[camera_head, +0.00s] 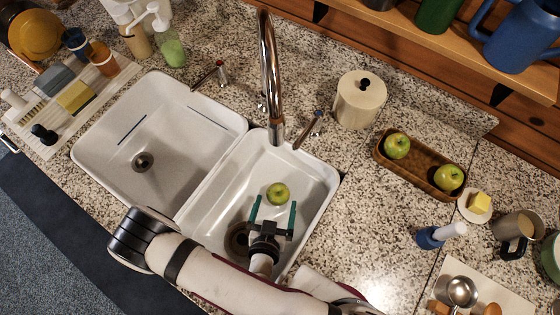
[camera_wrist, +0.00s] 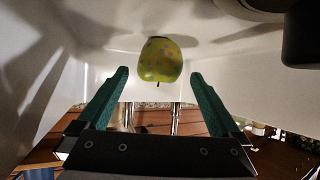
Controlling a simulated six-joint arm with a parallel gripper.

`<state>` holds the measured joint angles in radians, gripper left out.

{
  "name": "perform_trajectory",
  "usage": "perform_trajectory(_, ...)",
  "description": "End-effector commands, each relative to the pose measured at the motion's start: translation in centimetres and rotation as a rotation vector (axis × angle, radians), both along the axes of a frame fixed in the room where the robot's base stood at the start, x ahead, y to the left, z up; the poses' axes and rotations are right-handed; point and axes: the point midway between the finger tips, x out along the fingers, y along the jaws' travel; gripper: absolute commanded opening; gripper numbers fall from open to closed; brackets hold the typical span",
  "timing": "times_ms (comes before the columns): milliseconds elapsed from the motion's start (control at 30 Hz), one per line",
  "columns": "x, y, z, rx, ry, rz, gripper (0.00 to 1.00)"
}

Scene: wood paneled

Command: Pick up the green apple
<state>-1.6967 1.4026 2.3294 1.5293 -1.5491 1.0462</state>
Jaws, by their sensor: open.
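A green apple (camera_head: 278,193) lies in the right basin of the white sink (camera_head: 318,178). My gripper (camera_head: 273,206) reaches down into this basin, with its two teal fingers open and pointing toward the apple. In the head view the apple is just beyond the fingertips, roughly centred between them. In the wrist view the apple (camera_wrist: 160,60) shows ahead of the gap between the open fingers (camera_wrist: 158,80), and nothing is held. Two more green apples, one on the left (camera_head: 397,146) and one on the right (camera_head: 448,178), sit in a brown wooden tray (camera_head: 421,172) on the counter.
The chrome faucet (camera_head: 268,70) rises behind the divider between the basins. The sink walls stand close around my gripper. The left basin (camera_head: 165,130) is empty. A lidded canister (camera_head: 359,100), a blue brush (camera_head: 440,235) and a butter dish (camera_head: 477,205) stand on the counter.

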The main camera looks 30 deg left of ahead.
Motion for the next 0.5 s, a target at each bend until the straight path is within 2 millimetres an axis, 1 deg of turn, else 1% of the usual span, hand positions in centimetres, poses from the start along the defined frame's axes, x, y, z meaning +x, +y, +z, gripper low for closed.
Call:
perform_trajectory(133, 2.3, 0.8, -1.7, 0.001, 0.001, -0.009, 1.0)
perform_trajectory(233, 3.6, 1.4, -2.5, -0.001, 0.002, -0.008, 1.0)
perform_trajectory(333, 4.0, 1.7, -2.8, -0.002, 0.001, -0.004, 1.0)
perform_trajectory(500, 4.0, 1.7, -2.8, -0.003, 0.002, -0.001, 1.0)
